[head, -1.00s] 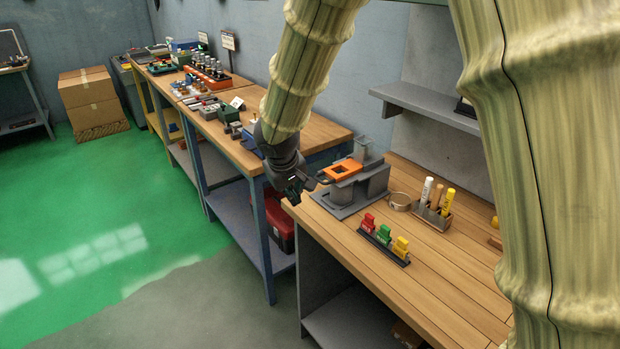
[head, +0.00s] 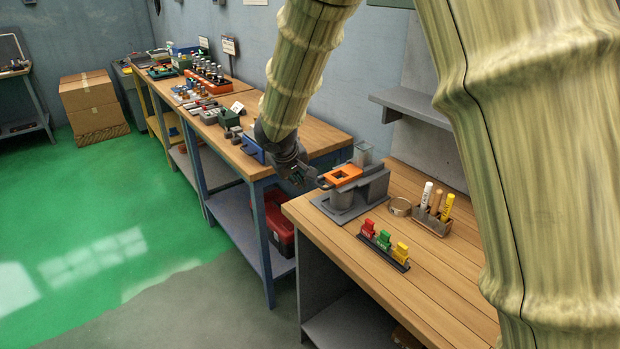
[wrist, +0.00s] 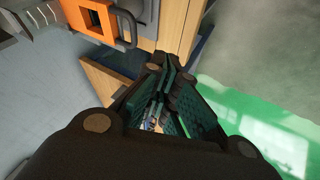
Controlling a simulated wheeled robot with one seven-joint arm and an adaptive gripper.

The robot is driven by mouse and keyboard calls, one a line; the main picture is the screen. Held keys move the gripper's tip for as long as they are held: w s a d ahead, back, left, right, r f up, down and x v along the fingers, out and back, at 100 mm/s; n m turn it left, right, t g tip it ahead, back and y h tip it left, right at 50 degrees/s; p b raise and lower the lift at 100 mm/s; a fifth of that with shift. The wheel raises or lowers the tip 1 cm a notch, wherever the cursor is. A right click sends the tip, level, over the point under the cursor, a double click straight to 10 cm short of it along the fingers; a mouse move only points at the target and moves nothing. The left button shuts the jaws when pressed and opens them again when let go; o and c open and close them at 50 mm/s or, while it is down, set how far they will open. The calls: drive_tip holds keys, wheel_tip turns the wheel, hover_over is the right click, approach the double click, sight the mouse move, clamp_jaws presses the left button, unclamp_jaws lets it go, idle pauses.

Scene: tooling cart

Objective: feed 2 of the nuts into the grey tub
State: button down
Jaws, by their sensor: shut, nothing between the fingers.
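A feeder stands on the near bench's far left corner. Its orange slide (head: 343,176) has a square hole and a dark loop handle (head: 322,183) facing my gripper. The see-through grey hopper (head: 363,154) rises behind the slide. I cannot make out any nuts in the hopper or tub. My gripper (head: 300,178) is shut and empty, just left of the handle. In the wrist view its fingers (wrist: 163,92) are apart from the handle (wrist: 128,28) and orange slide (wrist: 92,18).
A tape roll (head: 399,207), a marker holder (head: 431,222) and a rack of coloured clips (head: 383,247) are right of the feeder. A second bench (head: 320,136) with several tools stands behind my gripper, with a red box (head: 279,224) below. The near bench's front is clear.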

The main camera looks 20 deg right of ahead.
drive_tip(key=shift+w+d+f+p, duration=0.3)
drive_tip(key=shift+w+d+f, duration=0.15)
drive_tip(key=shift+d, duration=0.3)
drive_tip(key=shift+w+d+f+p, duration=0.25)
drive_tip(key=shift+w+d+f, duration=0.1)
drive_tip(key=shift+d+f, duration=0.3)
drive_tip(key=shift+w+d+f+p, duration=0.3)
drive_tip(key=shift+w+d+f, duration=0.15)
drive_tip(key=shift+d, duration=0.35)
